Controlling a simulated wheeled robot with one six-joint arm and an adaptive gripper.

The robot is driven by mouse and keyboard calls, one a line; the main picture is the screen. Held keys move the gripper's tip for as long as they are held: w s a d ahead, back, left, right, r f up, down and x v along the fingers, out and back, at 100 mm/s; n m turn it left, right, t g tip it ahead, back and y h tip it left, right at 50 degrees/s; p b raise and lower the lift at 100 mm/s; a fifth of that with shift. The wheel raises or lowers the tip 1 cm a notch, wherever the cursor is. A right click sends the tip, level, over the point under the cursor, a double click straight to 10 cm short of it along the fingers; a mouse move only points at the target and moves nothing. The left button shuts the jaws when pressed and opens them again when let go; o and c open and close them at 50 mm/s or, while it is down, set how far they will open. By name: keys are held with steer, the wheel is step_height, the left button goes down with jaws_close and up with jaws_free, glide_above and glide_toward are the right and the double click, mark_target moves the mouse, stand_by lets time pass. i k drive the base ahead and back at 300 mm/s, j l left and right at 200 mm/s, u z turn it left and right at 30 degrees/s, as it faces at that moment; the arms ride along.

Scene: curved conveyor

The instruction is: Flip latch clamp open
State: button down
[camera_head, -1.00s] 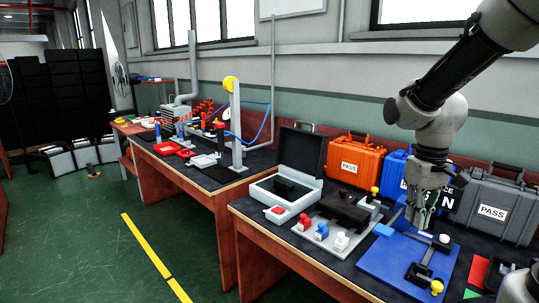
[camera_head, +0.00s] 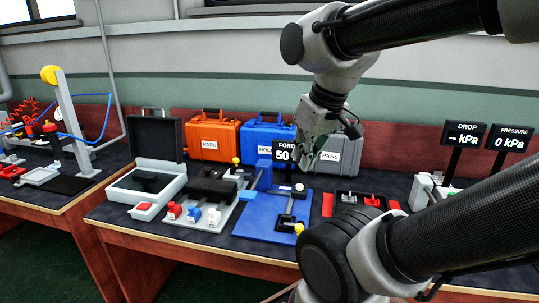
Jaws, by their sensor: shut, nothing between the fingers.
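A blue base plate (camera_head: 258,222) lies on the dark bench top. On it is a black clamp-like lever (camera_head: 287,218) with a yellow ball knob (camera_head: 299,228) at the front right. A grey fixture plate (camera_head: 218,212) to its left bears a black block and a second yellow knob (camera_head: 236,160) on a post. I cannot tell for sure which one is the latch clamp. My gripper (camera_head: 308,164) points down, above and behind the right back part of the blue plate as seen here. It is shut and holds nothing. Its fingertips are small and partly blurred against the background.
Orange (camera_head: 211,138), blue (camera_head: 262,130) and grey (camera_head: 345,153) cases stand along the wall. A force display (camera_head: 284,151) stands behind the blue plate. An open grey box (camera_head: 150,185) is at left. A red-edged black tray (camera_head: 358,203) lies right, partly behind my arm.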

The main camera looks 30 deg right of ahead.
mark_target(299, 227)
steer(key=z, duration=0.85)
